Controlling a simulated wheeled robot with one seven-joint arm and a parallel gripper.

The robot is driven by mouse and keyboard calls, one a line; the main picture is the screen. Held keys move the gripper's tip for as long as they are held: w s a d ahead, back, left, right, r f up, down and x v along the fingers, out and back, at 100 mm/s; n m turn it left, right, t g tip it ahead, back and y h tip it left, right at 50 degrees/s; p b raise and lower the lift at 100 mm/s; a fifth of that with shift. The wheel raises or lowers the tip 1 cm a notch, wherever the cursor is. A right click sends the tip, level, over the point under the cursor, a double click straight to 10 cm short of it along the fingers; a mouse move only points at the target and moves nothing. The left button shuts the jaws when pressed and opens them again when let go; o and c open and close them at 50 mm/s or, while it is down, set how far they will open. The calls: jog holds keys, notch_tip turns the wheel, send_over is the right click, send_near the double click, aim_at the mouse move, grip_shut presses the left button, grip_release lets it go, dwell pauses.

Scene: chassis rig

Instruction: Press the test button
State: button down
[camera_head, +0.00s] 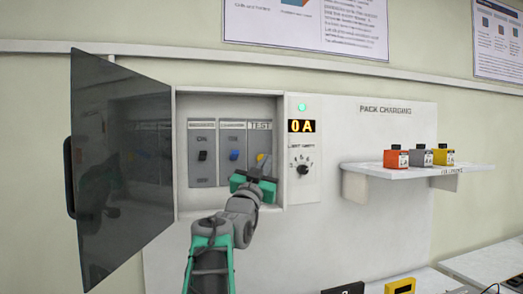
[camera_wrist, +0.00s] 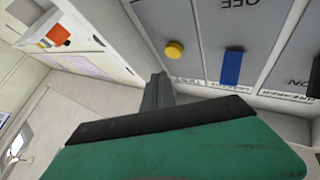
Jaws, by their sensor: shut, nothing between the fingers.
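The yellow test button (camera_head: 261,157) is on the right-hand panel of the open box, under a TEST label. It is partly hidden behind my gripper in the head view. In the wrist view the round yellow button (camera_wrist: 174,50) shows whole, beyond and to the right of my fingertips. My gripper (camera_head: 264,168) is shut and empty, just in front of and below the button. In the wrist view its fingers (camera_wrist: 157,88) point toward the panel, with a visible gap in the picture between them and the button. I cannot tell the exact depth.
A black switch (camera_head: 202,155) and a blue switch (camera_head: 234,155) sit left of the button. The box's dark door (camera_head: 115,165) stands open at left. A dial (camera_head: 302,170) and a 0 A display (camera_head: 301,126) are right. A shelf (camera_head: 420,170) holds coloured packs.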

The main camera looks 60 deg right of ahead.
jog(key=shift+w+d, duration=0.65)
jog(key=shift+w, duration=0.05)
jog(key=shift+f, duration=0.1)
dwell(1.4)
jog(key=shift+w+d, duration=0.3)
jog(key=shift+w+d, duration=0.25)
jog(key=shift+d, duration=0.05)
dwell(0.7)
dwell(0.3)
jog(key=shift+s+a+b, duration=0.55)
jog(key=shift+a+b, duration=0.05)
jog(key=shift+b, duration=0.4)
